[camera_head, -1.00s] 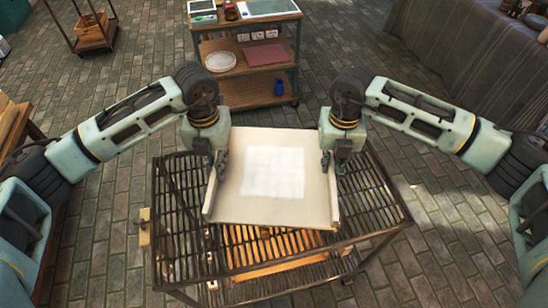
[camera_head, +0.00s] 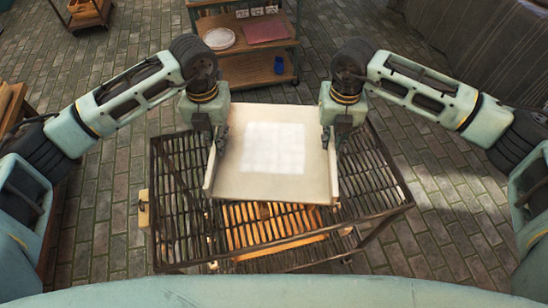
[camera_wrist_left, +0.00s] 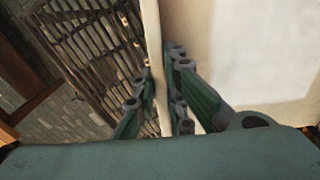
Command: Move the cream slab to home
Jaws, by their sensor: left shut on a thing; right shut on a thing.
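The cream slab (camera_head: 232,180) is a flat board with raised side rims and a paler square (camera_head: 273,148) in its middle. It is held over the dark slatted metal rack in the head view. My left gripper (camera_head: 218,145) is shut on its left rim. In the left wrist view the fingers (camera_wrist_left: 162,100) stand on both sides of that rim (camera_wrist_left: 153,40). My right gripper (camera_head: 330,138) is shut on the right rim. I cannot tell whether the slab's underside touches the rack.
The slatted rack (camera_head: 375,180) has a lit orange wooden slatted piece (camera_head: 270,228) on a lower level. A shelf cart (camera_head: 245,70) stands behind with a white plate (camera_head: 219,39), a reddish board (camera_head: 265,31) and a blue item (camera_head: 278,65). Paved floor is open at the right.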

